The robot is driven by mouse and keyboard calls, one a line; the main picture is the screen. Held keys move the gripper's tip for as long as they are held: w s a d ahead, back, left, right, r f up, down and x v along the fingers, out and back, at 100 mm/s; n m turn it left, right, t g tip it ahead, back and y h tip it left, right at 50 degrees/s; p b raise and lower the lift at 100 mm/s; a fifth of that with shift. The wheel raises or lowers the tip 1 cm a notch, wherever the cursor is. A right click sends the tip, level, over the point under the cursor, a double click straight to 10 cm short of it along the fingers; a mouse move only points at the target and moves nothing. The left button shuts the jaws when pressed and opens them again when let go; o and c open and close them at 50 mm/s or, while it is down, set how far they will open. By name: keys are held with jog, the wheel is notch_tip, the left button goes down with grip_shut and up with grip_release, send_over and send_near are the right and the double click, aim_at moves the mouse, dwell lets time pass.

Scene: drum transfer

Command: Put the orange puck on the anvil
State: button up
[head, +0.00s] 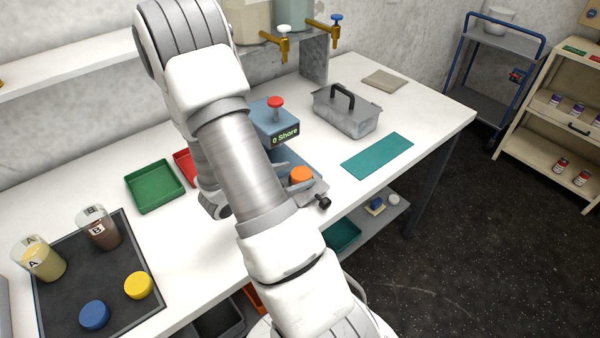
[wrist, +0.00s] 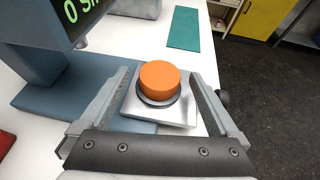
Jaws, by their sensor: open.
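The orange puck (wrist: 159,80) sits flat on the round dark-rimmed anvil (wrist: 158,103) above a silver plate (wrist: 163,119) of the blue-grey tester (wrist: 38,60). It also shows in the head view (head: 300,175), beside my arm, with the tester (head: 274,122) behind it reading "0 Shore". My gripper (wrist: 163,75) is open, with one finger on each side of the puck and a visible gap to each. In the head view my arm hides most of the gripper and the anvil.
A teal mat (head: 377,156) and a grey toolbox (head: 346,111) lie right of the tester. A green tray (head: 154,187) and a red tray (head: 185,168) are left. A dark mat (head: 70,285) bears blue (head: 94,315) and yellow (head: 138,285) pucks and two labelled jars.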

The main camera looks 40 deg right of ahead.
jog(key=s+a+r+m+t+y, duration=0.1)
jog(key=s+a+r+m+y, duration=0.2)
jog(key=a+r+m, duration=0.3)
jog(key=s+a+r+m+t+y, duration=0.2)
jog(key=s+a+r+m+y, duration=0.2)
jog(key=a+r, duration=0.5)
jog(key=s+a+r+m+t+y, duration=0.2)
jog(key=a+r+m+y, duration=0.4)
jog(key=a, duration=0.6)
notch_tip(320, 180, up, 3)
jog(key=shift+s+f+m, duration=0.15)
jog(key=shift+s+m, duration=0.7)
jog(key=shift+m, duration=0.25)
jog(key=shift+d, duration=0.15)
